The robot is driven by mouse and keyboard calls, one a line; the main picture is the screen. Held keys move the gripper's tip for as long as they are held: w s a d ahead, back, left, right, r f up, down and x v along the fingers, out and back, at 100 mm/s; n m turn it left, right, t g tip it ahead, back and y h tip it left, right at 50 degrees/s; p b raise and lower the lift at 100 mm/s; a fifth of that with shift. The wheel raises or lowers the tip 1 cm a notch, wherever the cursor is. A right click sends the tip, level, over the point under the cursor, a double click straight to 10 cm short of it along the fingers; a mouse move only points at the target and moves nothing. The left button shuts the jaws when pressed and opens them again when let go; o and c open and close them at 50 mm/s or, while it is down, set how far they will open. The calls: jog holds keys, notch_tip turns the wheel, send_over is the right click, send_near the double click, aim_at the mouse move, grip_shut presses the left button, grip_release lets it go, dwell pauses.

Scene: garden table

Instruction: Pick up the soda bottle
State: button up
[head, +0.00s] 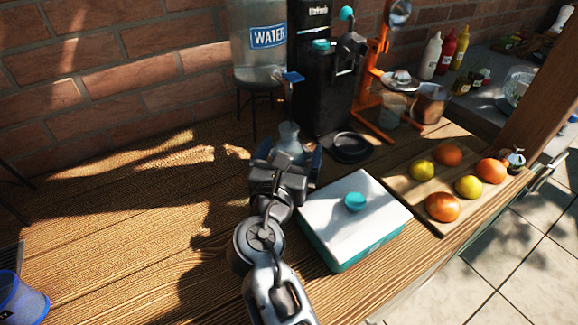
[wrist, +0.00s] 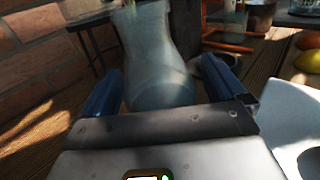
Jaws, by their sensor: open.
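A clear, bluish bottle (head: 288,134), which looks like the soda bottle, stands upright on the wooden table in front of the black machine. My gripper (head: 289,155) is open at the bottle, its blue fingers on either side. In the wrist view the bottle (wrist: 150,50) shows between the two open fingers of my gripper (wrist: 160,85), with a visible gap at the right finger. Contact on the left side cannot be told. The bottle's base is hidden behind the gripper's body, and its top is cut off in the wrist view.
A black drink machine (head: 312,90) and water dispenser (head: 258,60) stand behind. A white-lidded teal box (head: 345,205) sits close on the right, with a fruit board (head: 425,190) beyond. A blue cup (head: 22,300) is at lower left. The table's left side is largely clear.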

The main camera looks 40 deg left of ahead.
jog(key=shift+w+a, duration=0.1)
jog(key=shift+w, duration=0.15)
jog(key=shift+c, duration=0.4)
jog(key=c, duration=1.3)
